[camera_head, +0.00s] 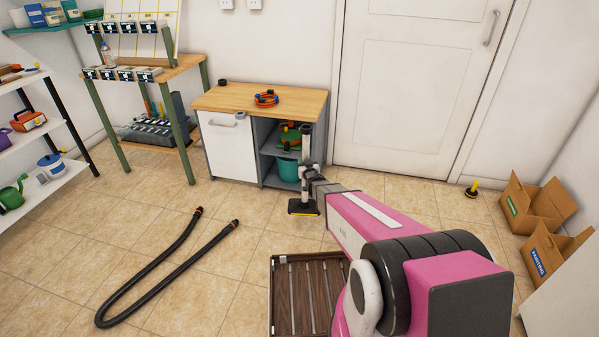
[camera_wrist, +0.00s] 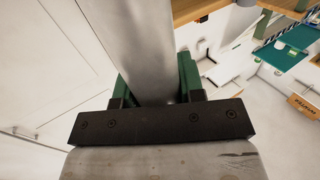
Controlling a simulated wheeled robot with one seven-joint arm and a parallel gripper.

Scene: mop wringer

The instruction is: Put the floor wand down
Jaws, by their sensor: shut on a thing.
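My gripper (camera_head: 310,174) is shut around the tube. In the wrist view the grey tube (camera_wrist: 145,45) runs between the green fingers of my gripper (camera_wrist: 158,85). My arm hides part of the floor to the right.
A black hose (camera_head: 150,273) lies bent on the floor at left. A brown slatted tray (camera_head: 277,300) lies in front. The wood-topped cabinet (camera_head: 229,148) is close behind the wand. Cardboard boxes (camera_head: 537,205) stand at right. Open tile lies between hose and cabinet.

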